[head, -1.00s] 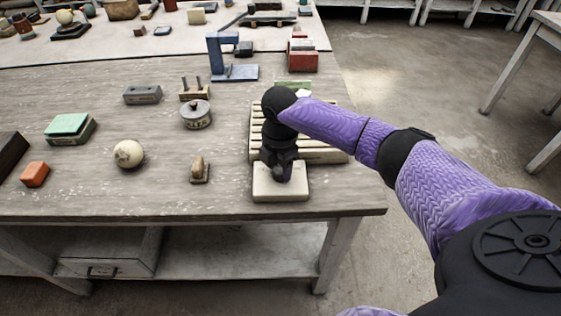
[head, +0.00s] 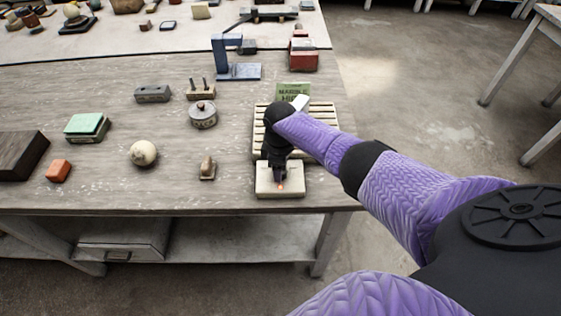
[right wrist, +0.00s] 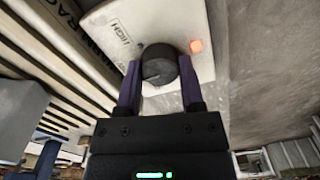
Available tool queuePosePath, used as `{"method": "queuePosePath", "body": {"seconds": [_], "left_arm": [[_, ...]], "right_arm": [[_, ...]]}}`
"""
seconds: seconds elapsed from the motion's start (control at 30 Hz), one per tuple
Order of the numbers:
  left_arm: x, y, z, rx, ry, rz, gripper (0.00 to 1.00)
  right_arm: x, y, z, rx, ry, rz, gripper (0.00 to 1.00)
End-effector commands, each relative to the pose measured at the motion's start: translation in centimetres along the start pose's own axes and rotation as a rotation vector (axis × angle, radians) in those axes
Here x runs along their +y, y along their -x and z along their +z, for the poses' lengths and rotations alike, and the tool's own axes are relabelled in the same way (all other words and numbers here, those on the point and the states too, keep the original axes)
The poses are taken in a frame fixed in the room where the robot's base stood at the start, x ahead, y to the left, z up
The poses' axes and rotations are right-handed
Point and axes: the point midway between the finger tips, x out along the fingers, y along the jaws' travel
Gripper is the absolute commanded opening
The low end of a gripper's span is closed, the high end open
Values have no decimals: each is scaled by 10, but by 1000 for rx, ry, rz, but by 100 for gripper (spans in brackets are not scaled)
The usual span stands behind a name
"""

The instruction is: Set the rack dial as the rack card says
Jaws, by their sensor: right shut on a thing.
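The rack dial is a dark round knob (right wrist: 160,66) on a pale box (head: 262,190) at the table's front edge. My right gripper (head: 278,176) is shut on the knob, one finger on each side in the right wrist view (right wrist: 159,75). An orange light (right wrist: 196,46) glows on the box beside the knob, and a label reading HIGH (right wrist: 122,33) is printed on the other side. The slatted rack (head: 322,122) stands behind the box. The green rack card (head: 291,91) reads MARBLE, with a lower line partly hidden, seemingly HIGH. My left gripper is out of view.
A cream sphere (head: 143,153), a small brown-topped block (head: 207,170), a round lidded tin (head: 203,114) and a blue stand (head: 238,70) sit left of the rack. An orange block (head: 58,171) lies further left. Bare tabletop separates them.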

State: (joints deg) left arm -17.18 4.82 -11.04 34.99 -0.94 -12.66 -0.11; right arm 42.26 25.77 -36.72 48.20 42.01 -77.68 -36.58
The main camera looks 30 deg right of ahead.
Motion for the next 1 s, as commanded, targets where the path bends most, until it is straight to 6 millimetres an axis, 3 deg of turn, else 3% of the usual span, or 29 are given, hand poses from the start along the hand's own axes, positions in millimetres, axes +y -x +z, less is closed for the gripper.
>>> {"method": "queuePosePath", "body": {"seconds": [0.4,1.0], "left_arm": [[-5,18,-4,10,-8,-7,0],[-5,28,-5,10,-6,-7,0]], "right_arm": [[0,2,-1,3,-393,-2,0],[0,1,-1,4,-893,0,0]]}}
